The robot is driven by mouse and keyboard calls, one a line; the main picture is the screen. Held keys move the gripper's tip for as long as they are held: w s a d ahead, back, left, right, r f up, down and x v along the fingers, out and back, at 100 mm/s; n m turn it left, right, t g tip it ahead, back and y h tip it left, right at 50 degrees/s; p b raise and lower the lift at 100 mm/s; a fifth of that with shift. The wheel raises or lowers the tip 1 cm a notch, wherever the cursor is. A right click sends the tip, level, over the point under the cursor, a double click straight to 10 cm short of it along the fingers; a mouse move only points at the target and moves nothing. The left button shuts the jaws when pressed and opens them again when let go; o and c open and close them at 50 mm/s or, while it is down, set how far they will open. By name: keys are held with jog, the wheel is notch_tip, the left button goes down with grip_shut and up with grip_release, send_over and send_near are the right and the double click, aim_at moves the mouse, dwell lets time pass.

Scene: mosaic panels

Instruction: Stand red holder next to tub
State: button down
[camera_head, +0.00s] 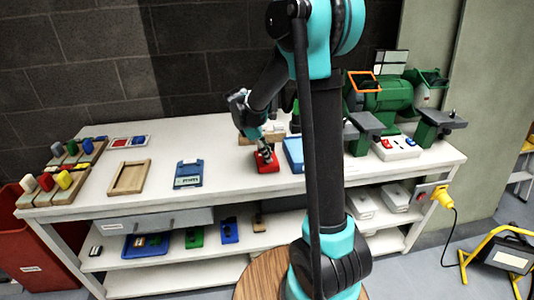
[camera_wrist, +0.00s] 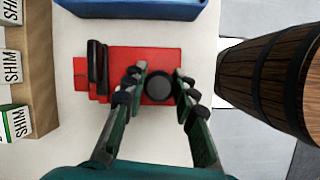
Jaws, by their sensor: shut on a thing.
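The red holder (camera_head: 267,164) is at the front middle of the white workbench. In the wrist view the red holder (camera_wrist: 80,77) has a black upright part at its left and a dark round knob between my fingers. My gripper (camera_head: 265,151) is above it, pointing down; in the wrist view my gripper (camera_wrist: 160,76) has its fingers on both sides of the knob, shut on it. The blue tub (camera_head: 292,152) is just right of the holder, and in the wrist view the tub (camera_wrist: 130,9) is at the top, with a narrow gap between. I cannot tell whether the holder touches the bench.
A wooden rack with SHIM boxes (camera_wrist: 16,95) stands at the wrist view's left. A wooden barrel (camera_wrist: 262,80) is at its right, past the bench edge. A blue device (camera_head: 188,174) and a wooden frame (camera_head: 129,177) lie left on the bench; a green grinder (camera_head: 388,95) stands right.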

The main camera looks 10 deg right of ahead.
jog(key=shift+f, duration=0.15)
jog(key=c, duration=1.1)
grip_release()
jog(key=shift+c, duration=0.2)
jog(key=v, duration=1.2)
jog(key=s+d+f+m+t+y, duration=0.2)
jog(key=s+d+f+m, duration=0.2)
jog(key=s+f+m, duration=0.3)
jog(key=s+d+f+m+t+y, duration=0.2)
jog(key=s+d+f+m, duration=0.2)
jog(key=s, duration=1.1)
notch_tip(320, 180, down, 3)
jog(key=m, duration=0.5)
jog(key=shift+d+y, duration=0.3)
jog(key=shift+d, duration=0.1)
